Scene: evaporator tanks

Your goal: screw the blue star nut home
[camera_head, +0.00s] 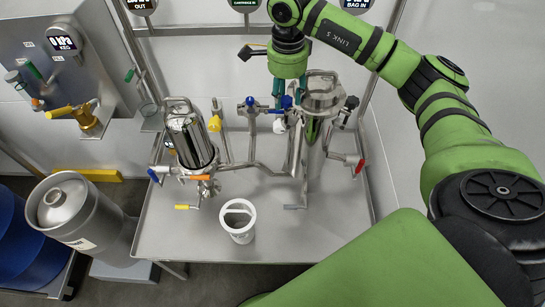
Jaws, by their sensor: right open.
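My right gripper (287,92) points down at the back of the steel table, beside the right-hand upright steel vessel (322,98). Its jaws are open. A small blue part (286,103) shows at the fingertips and may be the star nut; its shape is too small to tell, and so is whether the fingers touch it. Another blue knob (250,102) stands on the pipework just to the left, apart from the gripper. My left gripper is not in view.
A red-handled valve (358,165) sticks out at right. A keg (80,215) stands left of the table. The table's front is mostly clear.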

